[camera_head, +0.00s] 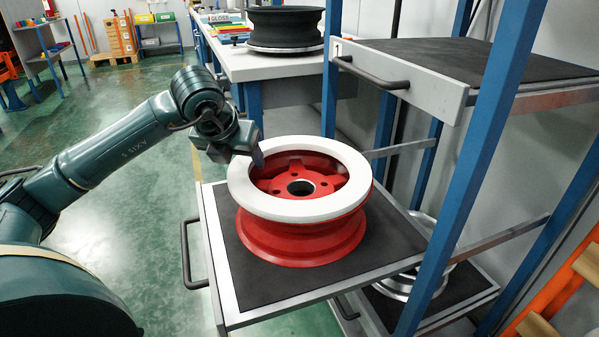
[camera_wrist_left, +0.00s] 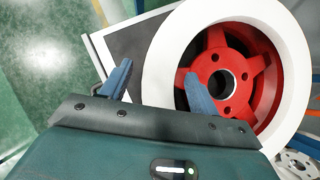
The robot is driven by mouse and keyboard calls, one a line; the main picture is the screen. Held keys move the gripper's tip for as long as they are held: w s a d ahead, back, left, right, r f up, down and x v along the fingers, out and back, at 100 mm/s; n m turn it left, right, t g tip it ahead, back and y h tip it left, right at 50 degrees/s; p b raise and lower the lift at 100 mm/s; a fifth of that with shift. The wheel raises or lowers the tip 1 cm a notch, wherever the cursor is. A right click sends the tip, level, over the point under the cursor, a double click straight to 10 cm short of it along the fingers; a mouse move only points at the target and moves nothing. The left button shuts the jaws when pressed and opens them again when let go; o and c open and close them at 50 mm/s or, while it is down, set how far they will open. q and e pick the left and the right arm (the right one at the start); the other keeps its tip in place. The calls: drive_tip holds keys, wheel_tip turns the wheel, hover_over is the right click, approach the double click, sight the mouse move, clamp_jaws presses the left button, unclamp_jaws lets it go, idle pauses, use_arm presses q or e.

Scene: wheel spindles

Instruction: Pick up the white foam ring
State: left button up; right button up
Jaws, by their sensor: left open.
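The white foam ring (camera_head: 251,197) lies flat on top of a red wheel (camera_head: 300,246), which stands on the pulled-out shelf. My left gripper (camera_head: 257,157) is at the ring's left rear edge, pointing down. In the left wrist view the ring (camera_wrist_left: 157,62) is large and my left gripper (camera_wrist_left: 157,85) is open. One blue finger is over the shelf outside the ring and the other is over the red wheel (camera_wrist_left: 262,80) inside it. The ring's band passes between the fingers. Whether they touch it cannot be told. My right gripper is not in view.
The shelf (camera_head: 225,256) has a dark mat and a handle (camera_head: 188,256) on its left. A blue post (camera_head: 470,165) rises on the right, with an upper drawer (camera_head: 400,80) beside it. A black wheel (camera_head: 284,28) sits on a bench behind. Green floor at left is open.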

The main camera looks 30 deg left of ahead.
use_arm(q)
drive_tip(key=c, duration=1.1)
